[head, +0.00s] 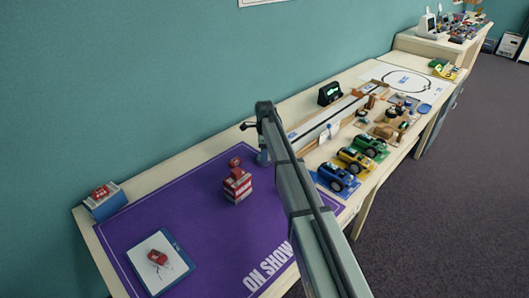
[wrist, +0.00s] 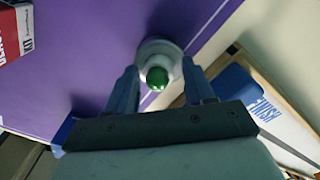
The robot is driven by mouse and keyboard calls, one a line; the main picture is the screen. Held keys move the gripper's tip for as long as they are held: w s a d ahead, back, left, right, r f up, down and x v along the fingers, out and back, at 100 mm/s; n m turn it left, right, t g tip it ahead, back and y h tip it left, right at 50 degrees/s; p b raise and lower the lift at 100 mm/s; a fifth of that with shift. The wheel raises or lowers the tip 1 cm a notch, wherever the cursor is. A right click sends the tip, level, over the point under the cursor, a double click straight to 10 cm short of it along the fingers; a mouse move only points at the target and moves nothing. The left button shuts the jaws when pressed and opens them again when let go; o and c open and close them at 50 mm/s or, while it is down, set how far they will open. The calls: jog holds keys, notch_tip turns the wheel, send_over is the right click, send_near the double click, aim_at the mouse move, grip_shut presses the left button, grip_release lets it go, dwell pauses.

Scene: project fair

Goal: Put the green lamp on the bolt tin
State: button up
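The green lamp (wrist: 159,77) shows in the wrist view as a green dome on a pale round base, at the edge of the purple mat. My gripper (wrist: 160,68) is over it, with its two fingers apart, one on each side of the lamp. I see no clear grip on it. In the head view my arm hides the lamp and most of the gripper; only a blue-grey bit (head: 263,158) shows beside the arm. I cannot tell for sure which thing is the bolt tin.
On the purple mat (head: 200,225) stand a red-and-white box (head: 237,186) with a red thing on top, and a blue clipboard (head: 176,247). A blue box (head: 104,203) is at the left. Toy cars (head: 338,177) stand right of my arm.

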jog(key=shift+o, duration=0.4)
notch_tip(320, 180, up, 12)
jog(key=shift+r, duration=0.15)
dwell(0.3)
